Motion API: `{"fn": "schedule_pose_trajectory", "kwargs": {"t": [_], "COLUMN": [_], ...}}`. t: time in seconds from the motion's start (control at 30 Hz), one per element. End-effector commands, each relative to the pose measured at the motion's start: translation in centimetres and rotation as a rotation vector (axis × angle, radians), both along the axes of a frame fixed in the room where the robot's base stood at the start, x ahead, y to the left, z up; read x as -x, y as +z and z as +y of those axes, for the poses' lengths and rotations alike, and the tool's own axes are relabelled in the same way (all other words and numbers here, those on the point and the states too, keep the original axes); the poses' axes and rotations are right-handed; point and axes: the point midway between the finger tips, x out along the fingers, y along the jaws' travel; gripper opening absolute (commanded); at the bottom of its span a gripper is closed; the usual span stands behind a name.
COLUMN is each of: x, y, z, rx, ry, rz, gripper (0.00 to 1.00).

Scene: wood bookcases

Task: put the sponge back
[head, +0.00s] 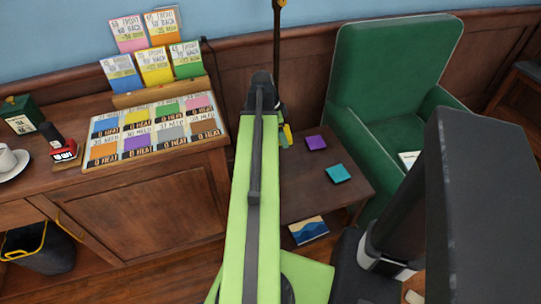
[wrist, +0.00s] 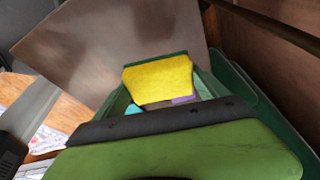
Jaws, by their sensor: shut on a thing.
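The sponge (wrist: 158,84) is a yellow block with a dark green layer along its far edge. In the wrist view it sits between the green fingers of my gripper (wrist: 165,92), which is shut on it. In the head view my gripper (head: 282,128) is mostly hidden behind my green arm. Only a small yellow edge of the sponge (head: 288,134) shows there, above the left part of a low wood table (head: 310,190). I cannot tell how high above the table it is.
A purple square (head: 316,143) and a teal square (head: 338,174) lie on the low table. A green armchair (head: 385,75) stands behind it. At left a wood cabinet (head: 145,215) bears a card board (head: 155,130), a cup (head: 8,160) and a card rack. A dark bin (head: 40,250) stands below.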

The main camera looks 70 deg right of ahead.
Motion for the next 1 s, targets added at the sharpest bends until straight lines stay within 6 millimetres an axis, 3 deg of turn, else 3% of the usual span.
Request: {"fn": "schedule_pose_trajectory", "kwargs": {"t": [0.1, 0.2, 0.37, 0.47, 0.8, 1.0], "x": [4.3, 6.8, 7.5, 6.3, -2.0, -3.8], "y": [1.4, 1.9, 1.7, 0.5, -4.7, -5.3], "z": [0.0, -0.2, -0.4, -0.2, 1.5, 1.9], "rx": [0.001, 0.005, 0.007, 0.007, 0.007, 0.006], "ry": [0.094, 0.170, 0.208, 0.211, 0.209, 0.205], "rz": [-0.004, -0.003, -0.001, -0.001, 0.000, 0.000], "gripper": [0.50, 0.50, 0.50, 0.50, 0.50, 0.50]}}
